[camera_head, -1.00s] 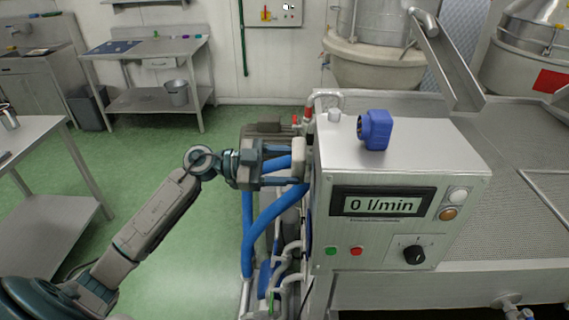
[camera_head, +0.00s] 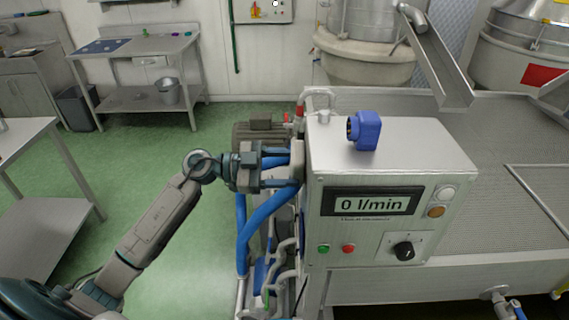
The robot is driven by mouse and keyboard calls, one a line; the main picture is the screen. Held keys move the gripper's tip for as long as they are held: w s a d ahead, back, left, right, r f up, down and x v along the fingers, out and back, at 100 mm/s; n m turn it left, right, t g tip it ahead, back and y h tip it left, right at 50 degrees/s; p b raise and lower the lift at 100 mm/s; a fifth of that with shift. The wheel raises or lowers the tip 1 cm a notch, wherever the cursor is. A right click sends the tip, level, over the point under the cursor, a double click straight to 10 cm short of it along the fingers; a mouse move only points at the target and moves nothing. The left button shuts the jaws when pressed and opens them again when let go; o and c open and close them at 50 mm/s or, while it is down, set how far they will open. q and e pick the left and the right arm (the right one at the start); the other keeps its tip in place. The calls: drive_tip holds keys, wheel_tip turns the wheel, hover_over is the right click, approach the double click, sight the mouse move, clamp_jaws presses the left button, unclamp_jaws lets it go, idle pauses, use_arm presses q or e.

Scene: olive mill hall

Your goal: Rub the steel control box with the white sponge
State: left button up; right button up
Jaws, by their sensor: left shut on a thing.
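The steel control box (camera_head: 330,240) stands at right of centre, with a "0 l/min" display, green and red buttons, two round lamps and a black knob on its front. My left gripper (camera_head: 284,170) is at the box's left side, its fingers pointing right. It is shut on the white sponge (camera_head: 297,153), of which only a pale sliver shows between the fingers and the box's side. The sponge is at or very near that side; whether it touches cannot be told. My right gripper is not in view.
A blue connector (camera_head: 364,131) sits on top of the box. Blue hoses (camera_head: 262,220) and white pipes run below my left gripper. A perforated steel table (camera_head: 500,160) extends right. A bench (camera_head: 140,50) stands at the back left.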

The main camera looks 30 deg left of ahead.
use_arm(q)
drive_tip(key=s+p, duration=0.1)
drive_tip(key=s+d+p, duration=0.2)
drive_tip(key=s, duration=0.1)
drive_tip(key=shift+r, duration=0.15)
drive_tip(key=shift+s+d+p, duration=0.3)
drive_tip(key=shift+s+p, duration=0.2)
drive_tip(key=shift+s, duration=0.15)
drive_tip(key=shift+s+d+p, duration=0.3)
drive_tip(key=shift+s+p, duration=0.15)
drive_tip(key=shift+s, duration=0.2)
drive_tip(key=shift+s+d+p, duration=0.35)
drive_tip(key=shift+s+p, duration=0.35)
drive_tip(key=shift+p, duration=0.1)
drive_tip(key=shift+s+d, duration=0.25)
drive_tip(key=shift+s, duration=0.25)
drive_tip(key=shift+s+d, duration=0.2)
drive_tip(key=shift+s, duration=0.25)
drive_tip(key=shift+w, duration=0.15)
drive_tip(key=w+a, duration=0.5)
drive_tip(key=w, duration=0.5)
